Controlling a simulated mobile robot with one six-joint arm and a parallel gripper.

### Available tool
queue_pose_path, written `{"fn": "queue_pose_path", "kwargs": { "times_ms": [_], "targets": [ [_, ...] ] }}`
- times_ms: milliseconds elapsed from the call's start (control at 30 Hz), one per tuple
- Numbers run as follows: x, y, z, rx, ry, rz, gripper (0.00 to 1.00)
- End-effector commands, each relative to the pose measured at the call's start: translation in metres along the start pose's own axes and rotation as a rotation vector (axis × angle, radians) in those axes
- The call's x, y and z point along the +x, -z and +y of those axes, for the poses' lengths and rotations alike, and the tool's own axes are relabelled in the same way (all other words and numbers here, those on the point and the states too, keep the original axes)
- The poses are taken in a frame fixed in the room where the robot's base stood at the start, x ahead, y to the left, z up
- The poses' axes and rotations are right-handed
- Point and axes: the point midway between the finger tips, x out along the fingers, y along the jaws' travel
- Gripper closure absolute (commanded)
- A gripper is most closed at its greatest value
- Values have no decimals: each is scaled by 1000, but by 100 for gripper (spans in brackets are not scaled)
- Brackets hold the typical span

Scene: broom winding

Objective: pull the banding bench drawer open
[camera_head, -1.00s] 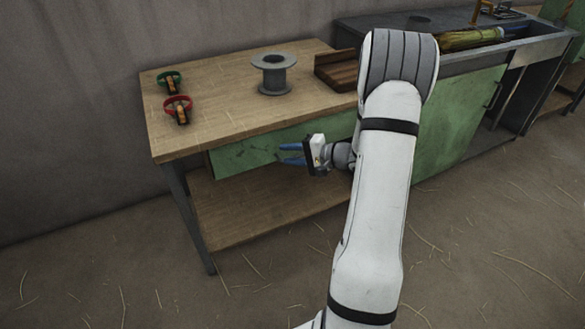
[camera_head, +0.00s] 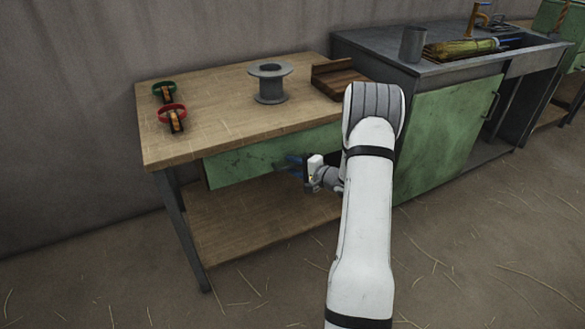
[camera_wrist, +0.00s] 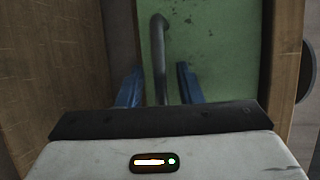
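The banding bench (camera_head: 215,115) has a wooden top with a green drawer (camera_head: 235,165) below its front edge. The drawer front looks about flush under the top. My gripper (camera_head: 290,163) is at the drawer front, its blue fingers close to the green face. In the wrist view, the grey bar handle (camera_wrist: 158,55) stands on the green drawer front (camera_wrist: 210,45). My gripper (camera_wrist: 158,84) is open, with one finger on each side of the handle and visible gaps. The handle is hidden in the head view.
On the bench top are a grey spool (camera_head: 270,85), a red ring clamp (camera_head: 172,115), a green one (camera_head: 165,91) and a wooden tray (camera_head: 338,78). A lower shelf (camera_head: 240,225) lies under the drawer. A metal-topped green cabinet (camera_head: 440,135) stands at right. The floor in front is open.

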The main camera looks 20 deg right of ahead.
Motion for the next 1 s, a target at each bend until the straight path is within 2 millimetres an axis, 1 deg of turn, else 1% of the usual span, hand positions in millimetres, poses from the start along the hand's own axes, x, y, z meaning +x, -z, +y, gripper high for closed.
{"fn": "queue_pose_path", "kwargs": {
  "times_ms": [200, 233, 600, 967, 1000],
  "targets": [
    [0, 0, 0, 0, 0, 1, 67],
    [0, 0, 0, 0, 0, 1, 69],
    [0, 1, 0, 0, 0, 1, 99],
    [0, 1, 0, 1, -1, 2, 100],
    [4, -9, 0, 2, -1, -1, 100]
  ]
}}
